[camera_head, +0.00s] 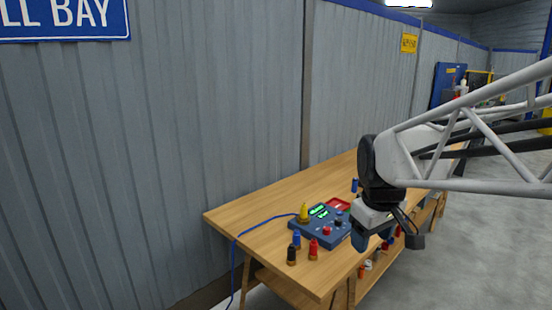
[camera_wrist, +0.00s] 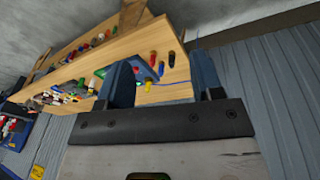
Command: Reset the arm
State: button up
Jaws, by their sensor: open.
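My gripper (camera_wrist: 163,82) is open in the wrist view, with its two blue fingers spread apart and nothing seen between them but the bench behind. In the head view my gripper (camera_head: 366,238) hangs from my arm on the right, in front of the wooden bench (camera_head: 245,212). My arm hides part of the bench's far end. I cannot tell the gripper's exact height above the bench.
A blue device (camera_head: 328,237) with a green display sits on the bench, with a yellow cone-like piece (camera_head: 304,213) at its corner. Red (camera_head: 313,250), blue (camera_head: 296,240) and black (camera_head: 291,255) small cylinders stand in front. A blue cable (camera_head: 255,226) runs off the bench edge. A corrugated wall (camera_head: 200,130) stands behind.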

jog(key=s+f+m, duration=0.2)
jog(key=s, duration=0.6)
jog(key=s+a+f+m, duration=0.1)
jog(key=s+f+m, duration=0.2)
jog(key=s, duration=0.5)
jog(key=shift+s+f+m+t, duration=0.15)
jog(key=shift+s+m+t, duration=0.15)
jog(key=shift+s, duration=0.1)
